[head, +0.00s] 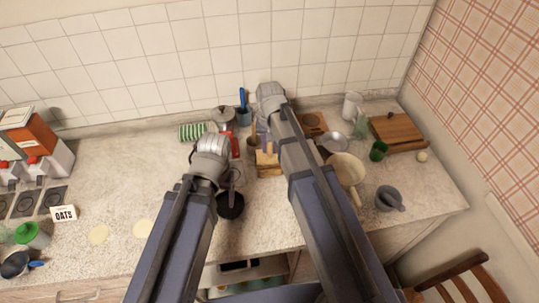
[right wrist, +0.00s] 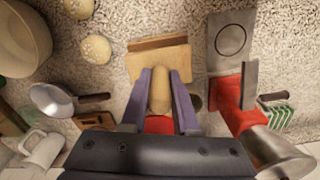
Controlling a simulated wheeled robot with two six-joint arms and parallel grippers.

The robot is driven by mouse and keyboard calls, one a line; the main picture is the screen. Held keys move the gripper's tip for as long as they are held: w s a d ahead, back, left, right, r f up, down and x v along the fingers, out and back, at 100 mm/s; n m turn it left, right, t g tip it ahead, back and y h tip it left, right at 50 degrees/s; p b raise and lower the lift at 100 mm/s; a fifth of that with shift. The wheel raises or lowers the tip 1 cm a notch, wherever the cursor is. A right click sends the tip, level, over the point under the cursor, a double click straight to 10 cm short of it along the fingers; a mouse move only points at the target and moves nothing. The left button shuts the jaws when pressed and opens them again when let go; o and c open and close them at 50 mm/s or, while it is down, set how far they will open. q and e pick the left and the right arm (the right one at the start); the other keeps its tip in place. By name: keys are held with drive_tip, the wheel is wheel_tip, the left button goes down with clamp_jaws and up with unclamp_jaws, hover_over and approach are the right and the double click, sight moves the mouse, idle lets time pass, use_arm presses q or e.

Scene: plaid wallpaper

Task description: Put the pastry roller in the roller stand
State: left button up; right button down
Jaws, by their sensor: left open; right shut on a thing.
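The pastry roller (right wrist: 159,92) shows in the right wrist view as a pale wooden cylinder between the purple fingers of my right gripper (right wrist: 160,76), which is shut on it. A light wooden block that looks like the roller stand (right wrist: 173,62) lies just beyond the fingertips; it also shows in the head view (head: 268,168) below my right gripper (head: 269,97). I cannot tell whether roller and stand touch. My right arm hides the roller in the head view. My left gripper (head: 212,143) is open, left of the stand.
A red item (head: 235,146) and a dark pan (head: 230,206) are close to my left gripper. A pot (head: 223,115) and green striped item (head: 192,131) stand behind. The counter's left middle is mostly clear.

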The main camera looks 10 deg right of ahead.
sight(270, 155)
use_arm(q)
drive_tip(key=shift+f+b, duration=1.3)
drive_tip(key=shift+f, duration=0.35)
use_arm(e)
drive_tip(key=shift+f, duration=1.65)
use_arm(q)
drive_tip(key=shift+f, duration=0.2)
use_arm(e)
drive_tip(key=shift+f, duration=0.2)
use_arm(q)
drive_tip(key=shift+r, duration=0.1)
use_arm(e)
drive_tip(key=c, duration=1)
unclamp_jaws()
drive_tip(key=shift+r, duration=0.1)
drive_tip(key=o, duration=0.3)
drive_tip(key=shift+o, duration=0.2)
